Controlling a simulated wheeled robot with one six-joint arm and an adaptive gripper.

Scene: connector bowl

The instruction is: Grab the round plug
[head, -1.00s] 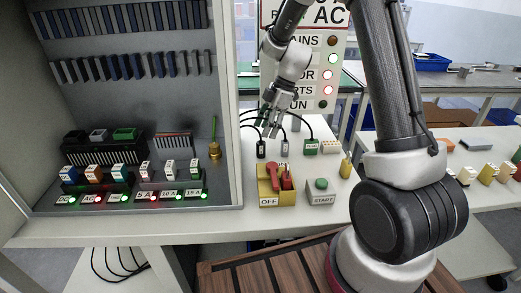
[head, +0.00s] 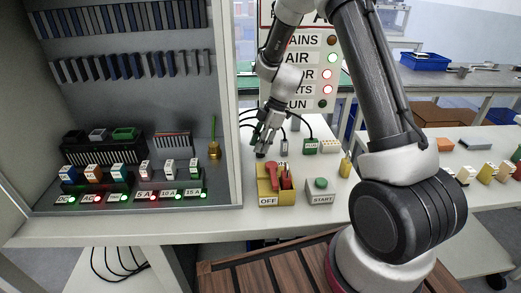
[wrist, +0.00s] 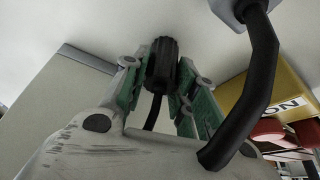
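The round plug is black with a black cable. It shows in the wrist view (wrist: 162,66) between the green-padded fingers of my gripper (wrist: 163,75). In the head view my gripper (head: 262,142) points down over the plug's place at the left of the plug row and mostly hides the plug. One finger stands on each side of the plug, very close to it. I cannot tell whether both pads touch it. The plug appears to be still on the white bench.
A grey plug (head: 284,147) with a thick black cable stands close on the right; it shows in the wrist view (wrist: 238,10). A green plug (head: 310,146) is further right. The yellow switch box (head: 268,198) and START button box (head: 320,197) stand in front. The cabinet wall (head: 225,100) is left.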

